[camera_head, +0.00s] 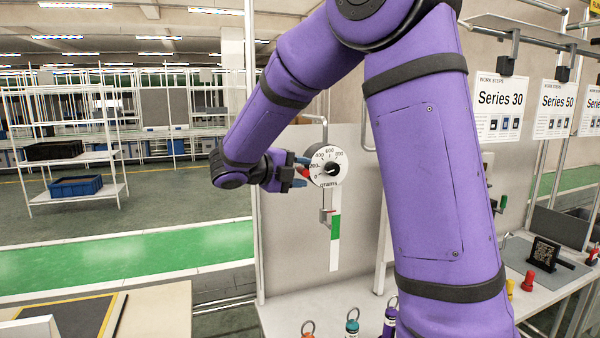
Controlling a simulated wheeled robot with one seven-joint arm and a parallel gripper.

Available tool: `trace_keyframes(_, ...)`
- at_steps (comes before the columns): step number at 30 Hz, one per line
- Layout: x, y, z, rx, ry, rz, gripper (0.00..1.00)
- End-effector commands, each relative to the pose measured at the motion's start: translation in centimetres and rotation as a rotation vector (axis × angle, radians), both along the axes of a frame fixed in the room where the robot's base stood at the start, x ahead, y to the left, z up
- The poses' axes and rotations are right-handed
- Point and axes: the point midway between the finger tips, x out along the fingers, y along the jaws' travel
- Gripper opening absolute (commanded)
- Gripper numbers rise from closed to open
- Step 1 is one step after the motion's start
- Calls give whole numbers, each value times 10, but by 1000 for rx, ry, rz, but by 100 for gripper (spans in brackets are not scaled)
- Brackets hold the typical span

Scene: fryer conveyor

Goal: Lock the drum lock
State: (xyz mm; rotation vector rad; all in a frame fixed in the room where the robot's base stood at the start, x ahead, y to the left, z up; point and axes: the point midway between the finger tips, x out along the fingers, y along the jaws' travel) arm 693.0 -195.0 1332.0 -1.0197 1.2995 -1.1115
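A small red part (305,173) shows at the dial's left edge. I cannot tell for sure which part is the drum lock; the red part is a possible one. My gripper (301,172) is at the dial's left side, with its bluish fingertips above and below the red part. The fingers look spread, but whether they touch or grip the red part is too small to tell.
A white strip with a green section (336,226) hangs below the dial. Ringed weights, including a teal-topped one (352,327), stand on the bench (283,318) below. My arm hides much of the panel to the right. A black stand (543,254) and red piece (528,281) lie farther right.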

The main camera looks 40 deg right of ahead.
Motion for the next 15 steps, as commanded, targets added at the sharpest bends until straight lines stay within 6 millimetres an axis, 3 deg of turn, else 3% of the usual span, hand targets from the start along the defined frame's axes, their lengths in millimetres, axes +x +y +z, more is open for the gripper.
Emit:
trace_keyframes(8,0,5,1,0,-1,1,46)
trace_keyframes(15,2,41,8,0,-1,3,46)
